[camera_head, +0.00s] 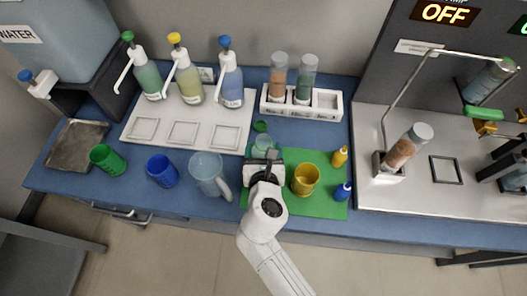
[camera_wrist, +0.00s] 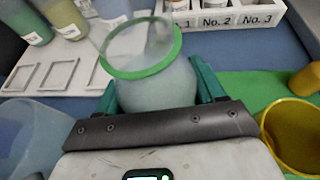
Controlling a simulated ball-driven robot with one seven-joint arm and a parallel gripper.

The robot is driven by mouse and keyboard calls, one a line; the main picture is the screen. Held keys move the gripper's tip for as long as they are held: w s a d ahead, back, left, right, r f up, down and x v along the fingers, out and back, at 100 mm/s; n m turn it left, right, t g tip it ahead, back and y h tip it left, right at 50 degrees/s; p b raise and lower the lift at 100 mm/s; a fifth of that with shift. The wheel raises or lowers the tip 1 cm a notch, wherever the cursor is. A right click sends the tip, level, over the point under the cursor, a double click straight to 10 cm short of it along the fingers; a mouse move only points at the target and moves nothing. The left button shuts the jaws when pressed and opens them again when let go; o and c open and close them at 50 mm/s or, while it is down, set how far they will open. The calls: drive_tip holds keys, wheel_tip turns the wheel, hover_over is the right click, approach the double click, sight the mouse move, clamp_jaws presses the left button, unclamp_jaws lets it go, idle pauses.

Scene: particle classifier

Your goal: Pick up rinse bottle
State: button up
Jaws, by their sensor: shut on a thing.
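My gripper (camera_head: 263,155) is over the green mat, its teal fingers on both sides of a clear, rounded container (camera_head: 265,144) with a green rim. In the wrist view, my gripper (camera_wrist: 158,84) is shut on this container (camera_wrist: 155,92), whose green ring tilts toward the camera. I cannot tell whether its base touches the mat or whether it is the rinse bottle. Three spouted bottles stand at the back left, with a green cap (camera_head: 146,78), a yellow cap (camera_head: 188,84) and a blue cap (camera_head: 231,86).
A yellow mug (camera_head: 305,180) stands close right of my gripper, and a clear jug (camera_head: 207,174) close left. Small yellow (camera_head: 340,157) and blue (camera_head: 343,191) bottles stand on the green mat (camera_head: 322,206). A white numbered rack (camera_head: 327,103) with two vials is behind.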

sight(259, 151)
drive_tip(key=shift+r, duration=0.55)
drive_tip(key=shift+s+r, duration=0.2)
drive_tip(key=shift+r, duration=0.1)
drive_tip(key=s+r, duration=0.3)
drive_tip(key=s+r+p, duration=0.1)
drive_tip(key=r, duration=0.1)
drive_tip(key=shift+s+a+r, duration=0.15)
drive_tip(key=shift+s+a, duration=0.1)
drive_tip(key=a+v, duration=0.1)
drive_tip(key=v, duration=0.8)
drive_tip(key=shift+s+a+r+b, duration=0.2)
drive_tip(key=shift+s+a+b, duration=0.05)
drive_tip(key=shift+a+b, duration=0.2)
drive_tip(key=shift+s, duration=0.1)
